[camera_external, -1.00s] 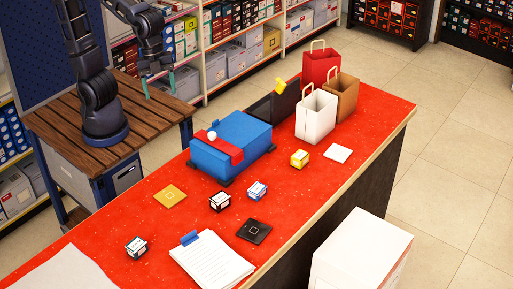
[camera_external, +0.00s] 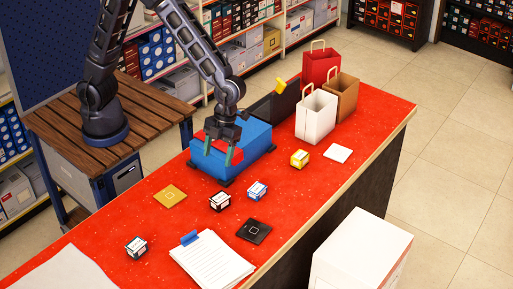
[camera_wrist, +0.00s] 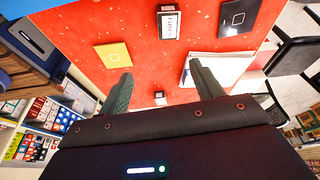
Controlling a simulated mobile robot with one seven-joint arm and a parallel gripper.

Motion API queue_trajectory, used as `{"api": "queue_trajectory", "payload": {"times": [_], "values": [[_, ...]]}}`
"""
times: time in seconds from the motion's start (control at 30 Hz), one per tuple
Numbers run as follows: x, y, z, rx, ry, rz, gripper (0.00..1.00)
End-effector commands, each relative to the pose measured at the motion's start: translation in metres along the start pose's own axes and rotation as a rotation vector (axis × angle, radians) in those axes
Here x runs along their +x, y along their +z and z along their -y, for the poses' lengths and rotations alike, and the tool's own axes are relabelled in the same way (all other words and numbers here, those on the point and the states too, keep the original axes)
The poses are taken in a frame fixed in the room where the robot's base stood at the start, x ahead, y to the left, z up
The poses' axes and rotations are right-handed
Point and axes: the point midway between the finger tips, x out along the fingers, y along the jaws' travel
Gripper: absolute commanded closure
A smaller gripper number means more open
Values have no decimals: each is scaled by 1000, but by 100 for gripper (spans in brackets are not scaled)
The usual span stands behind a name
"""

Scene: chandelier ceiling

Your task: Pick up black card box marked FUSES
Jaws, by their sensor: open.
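A small black box with a white label (camera_external: 220,201) sits on the red counter, between a yellow square and a black square. It appears at the top of the wrist view (camera_wrist: 168,24), where its lettering is too blurred to read surely. A second small dark box with a white label (camera_external: 136,247) sits farther left; it shows small between my fingers in the wrist view (camera_wrist: 160,98). I cannot tell for certain which is marked FUSES. My gripper (camera_external: 218,156) is open and empty, fingers pointing down, in front of the blue case and above the counter, apart from both boxes.
The blue case with a red strap (camera_external: 258,137) stands beside my gripper. A blue-white box (camera_external: 257,190), yellow box (camera_external: 299,158), yellow square (camera_external: 170,196), black square (camera_external: 254,231) and clipboard (camera_external: 213,262) lie around. Paper bags (camera_external: 316,116) stand at the far right.

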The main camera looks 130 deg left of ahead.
Motion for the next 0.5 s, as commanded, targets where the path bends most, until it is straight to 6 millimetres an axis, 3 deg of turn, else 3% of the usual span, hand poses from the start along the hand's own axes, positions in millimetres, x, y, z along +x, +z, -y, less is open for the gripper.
{"api": "queue_trajectory", "payload": {"times": [0.2, 0.5], "values": [[40, 21, 27, 124, 24, -55, 35], [60, 27, 36, 175, 29, -76, 35]]}}
